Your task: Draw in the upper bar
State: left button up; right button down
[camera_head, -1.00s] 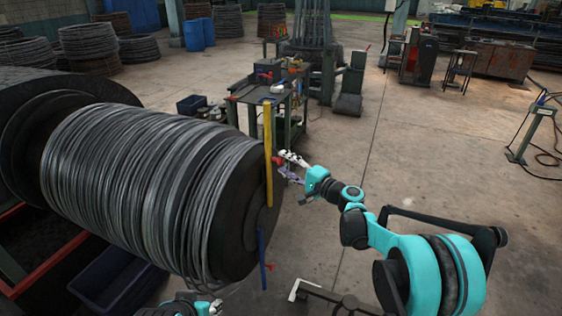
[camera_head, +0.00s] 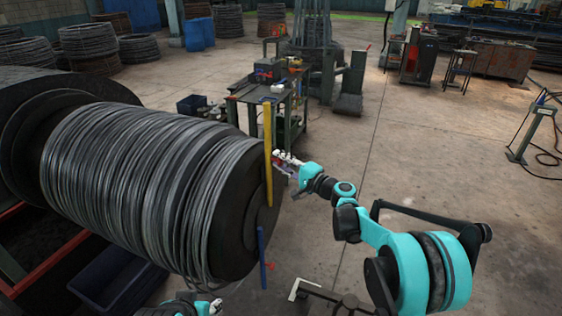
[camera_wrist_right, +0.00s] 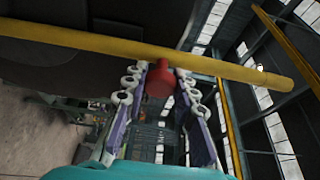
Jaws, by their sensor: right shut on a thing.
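The upper bar is yellow (camera_head: 267,150) and stands upright across the end face of the big drum (camera_head: 240,220). In the right wrist view the yellow bar (camera_wrist_right: 150,50) crosses the picture above the fingers. A red knob (camera_wrist_right: 160,80) on it sits between the two fingers. My right gripper (camera_head: 280,162) is at the bar's right side, shut on the red knob; the knob is mostly hidden by the fingers in the head view. My left gripper (camera_head: 208,306) is only partly seen at the bottom edge, apart from the bars, and its opening is unclear.
A blue lower bar (camera_head: 262,245) with a small red knob (camera_head: 270,266) is on the drum face below. Dark wire is wound on the drum. A workbench (camera_head: 262,92) stands behind the bar. A blue bin (camera_head: 115,275) lies below the drum.

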notch_tip(320, 180, down, 18)
jog(key=b, duration=1.1)
jog(key=shift+s, duration=0.1)
jog(key=c, duration=1.2)
grip_release()
jog(key=shift+f, duration=0.15)
jog(key=v, duration=1.2)
